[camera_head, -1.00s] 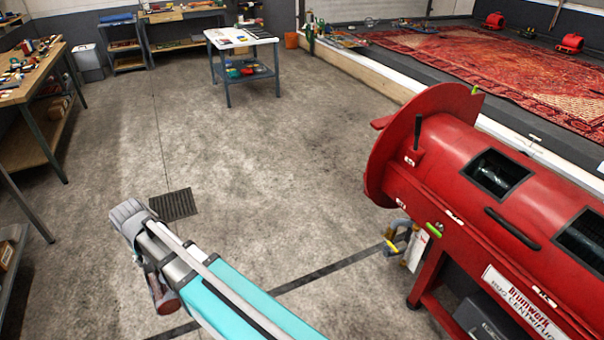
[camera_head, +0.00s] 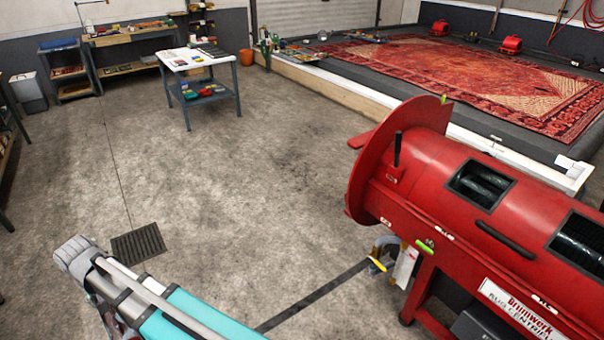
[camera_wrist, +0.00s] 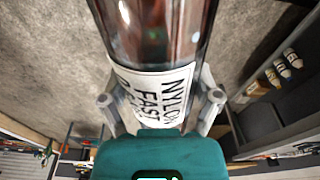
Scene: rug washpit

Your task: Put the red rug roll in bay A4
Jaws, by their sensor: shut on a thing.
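My gripper (camera_wrist: 160,98) is shut on a glossy, see-through, dark red-brown cylinder (camera_wrist: 155,35), which looks like a bottle. Its white label (camera_wrist: 160,88) reads "NYLON FAST", with more text cut off. One grey finger is on each side of it in the wrist view. I see no red rug roll and can read no bay marked A4.
A red rug centrifuge (camera_head: 440,165) stands close on the right. A red patterned rug (camera_head: 450,75) lies flat in the wash pit behind it. A white-topped table (camera_head: 195,58) and a workbench (camera_head: 130,35) stand at the back left. The middle floor is clear, with a grate (camera_head: 138,243).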

